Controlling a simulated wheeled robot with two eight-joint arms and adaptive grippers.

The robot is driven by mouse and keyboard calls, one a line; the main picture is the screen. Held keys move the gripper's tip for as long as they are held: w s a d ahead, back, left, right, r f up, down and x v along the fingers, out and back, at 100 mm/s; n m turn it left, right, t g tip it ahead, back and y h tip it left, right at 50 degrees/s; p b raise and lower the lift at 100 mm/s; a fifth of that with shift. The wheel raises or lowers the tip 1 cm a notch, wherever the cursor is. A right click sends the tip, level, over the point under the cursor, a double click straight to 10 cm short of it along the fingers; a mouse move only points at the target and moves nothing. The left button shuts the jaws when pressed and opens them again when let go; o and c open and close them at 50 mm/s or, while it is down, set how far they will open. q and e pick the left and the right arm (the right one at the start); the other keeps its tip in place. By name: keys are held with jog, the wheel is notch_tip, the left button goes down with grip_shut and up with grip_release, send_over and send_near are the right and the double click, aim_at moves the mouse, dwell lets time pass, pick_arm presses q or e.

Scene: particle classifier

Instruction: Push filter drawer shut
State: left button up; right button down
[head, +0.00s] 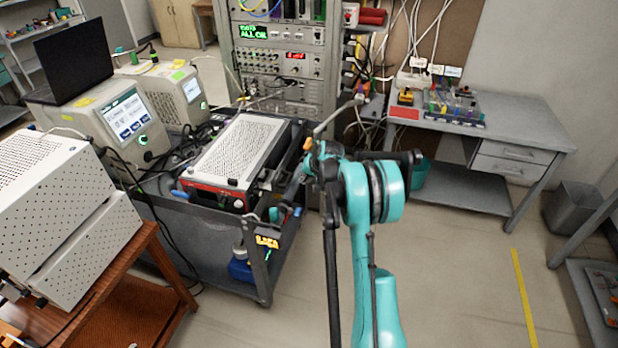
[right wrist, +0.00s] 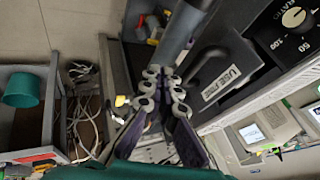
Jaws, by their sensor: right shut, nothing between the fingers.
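My right gripper (head: 322,165) is shut and empty in the head view, between the cart and the equipment rack. In the right wrist view its closed fingers (right wrist: 168,78) point up the picture, beside a dark instrument front with a white label (right wrist: 220,83). I cannot make out the filter drawer for certain, nor whether the fingers touch that front. The perforated-top instrument (head: 228,150) with a red-edged front lies on the dark cart, to the left of the gripper. My left gripper is not in view.
The dark cart (head: 215,243) stands left of my right arm. A rack (head: 278,62) of electronics stands behind, with loose cables beside it. A grey desk (head: 525,122) is at the right. The floor (head: 450,270) right of my arm is clear.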

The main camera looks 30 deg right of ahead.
aim_at(279, 177)
jog(key=w+a, duration=0.2)
jog(key=shift+w+a+f+b, duration=0.25)
jog(key=shift+w+f+b, duration=0.05)
jog(key=shift+w+b, duration=0.05)
jog(key=w+a, duration=0.4)
jog(key=shift+w, duration=0.2)
jog(key=shift+d+r, duration=0.1)
jog(key=shift+s, duration=0.1)
